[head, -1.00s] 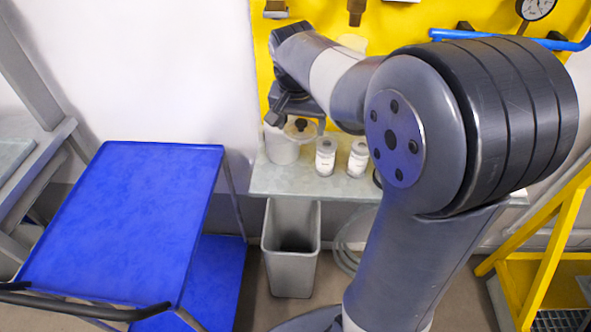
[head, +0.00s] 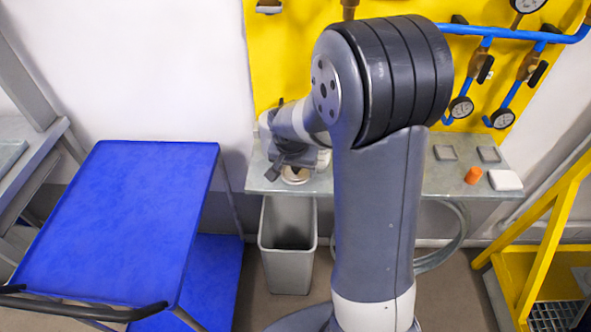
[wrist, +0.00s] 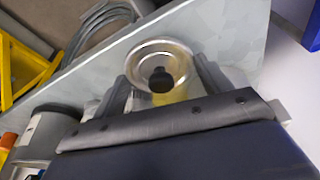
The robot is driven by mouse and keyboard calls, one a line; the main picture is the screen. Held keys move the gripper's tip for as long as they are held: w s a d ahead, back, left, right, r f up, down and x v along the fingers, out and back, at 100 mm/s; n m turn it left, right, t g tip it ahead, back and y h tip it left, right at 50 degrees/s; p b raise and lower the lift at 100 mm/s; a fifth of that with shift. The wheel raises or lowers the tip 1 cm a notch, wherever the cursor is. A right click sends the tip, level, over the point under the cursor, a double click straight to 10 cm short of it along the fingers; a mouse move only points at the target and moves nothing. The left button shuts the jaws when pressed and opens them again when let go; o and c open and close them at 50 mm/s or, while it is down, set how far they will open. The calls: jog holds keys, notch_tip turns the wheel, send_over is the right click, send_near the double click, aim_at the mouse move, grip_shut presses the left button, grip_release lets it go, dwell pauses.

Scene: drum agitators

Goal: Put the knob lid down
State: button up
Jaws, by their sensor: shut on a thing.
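The knob lid (wrist: 163,52), a pale round disc with a shiny rim and a dark knob (wrist: 160,80), is between the fingers of my gripper (wrist: 160,74) in the wrist view. My gripper is shut on it. In the head view my gripper (head: 293,167) is over the front left part of the grey bench (head: 262,181), with the lid (head: 295,178) showing just below it. I cannot tell whether the lid touches the bench. The white tub is largely or wholly hidden behind my arm in the head view.
A grey bin (head: 287,255) stands below the bench's front edge. A blue cart (head: 130,215) is at left. An orange piece (head: 473,175) and a white block (head: 505,180) lie on the bench's right. Blue pipes with gauges (head: 461,107) hang on the yellow panel behind.

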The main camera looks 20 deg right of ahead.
aim_at(293, 183)
jog(key=shift+f, duration=0.55)
jog(key=shift+f, duration=0.1)
jog(key=o, duration=1)
jog(key=shift+r, duration=0.55)
jog(key=v, duration=1.1)
jog(key=shift+s+a, duration=0.15)
jog(key=shift+s, duration=0.05)
